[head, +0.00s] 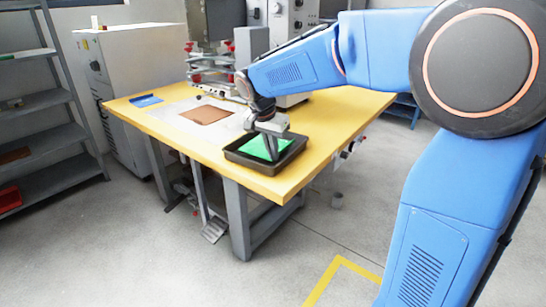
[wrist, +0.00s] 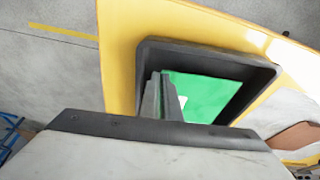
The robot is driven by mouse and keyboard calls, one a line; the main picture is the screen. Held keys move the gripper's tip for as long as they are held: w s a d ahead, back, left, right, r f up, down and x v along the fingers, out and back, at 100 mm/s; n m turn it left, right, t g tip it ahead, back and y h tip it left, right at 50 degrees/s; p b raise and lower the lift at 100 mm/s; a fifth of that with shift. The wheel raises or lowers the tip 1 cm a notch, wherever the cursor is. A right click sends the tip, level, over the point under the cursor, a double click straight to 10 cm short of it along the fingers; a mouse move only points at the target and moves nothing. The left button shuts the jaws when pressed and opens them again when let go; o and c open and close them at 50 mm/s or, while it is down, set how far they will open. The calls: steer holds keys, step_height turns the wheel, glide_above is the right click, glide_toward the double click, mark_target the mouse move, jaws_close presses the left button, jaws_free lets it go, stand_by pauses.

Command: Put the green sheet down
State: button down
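The green sheet (head: 264,147) is inside the black tray (head: 236,154) near the table's front right corner. In the wrist view the sheet (wrist: 208,97) looks flat and lies within the walls of the tray (wrist: 205,53). My gripper (head: 268,150) points down into the tray. In the wrist view its fingers (wrist: 161,78) are close together at the sheet's left edge, and they look shut on it. The fingers hide that edge, and I cannot tell whether the whole sheet touches the tray floor.
The tray stands on a yellow table (head: 200,152). A brown sheet (head: 207,115) lies on a pale mat (head: 180,113) to its left, with a blue item (head: 146,100) beyond. A press with red knobs (head: 207,66) stands behind. Grey shelves (head: 47,150) are at the far left.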

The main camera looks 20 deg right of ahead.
steer(key=shift+f, duration=0.85)
steer(key=shift+f, duration=0.15)
steer(key=c, duration=2)
jaws_free()
steer(key=v, duration=1.2)
steer(key=s+d+f+n+t+y, duration=0.1)
steer(key=s+d+f+n, duration=0.2)
steer(key=s, duration=0.7)
steer(key=s+d+f+n, duration=0.3)
steer(key=s+f, duration=0.3)
steer(key=s, duration=0.4)
steer(key=s+d+f+n+t+y, duration=0.1)
steer(key=s+d+f+n, duration=0.2)
steer(key=s, duration=0.8)
steer(key=shift+d+f+n+t+y, duration=0.3)
steer(key=shift+d+f, duration=0.4)
steer(key=shift+f, duration=0.15)
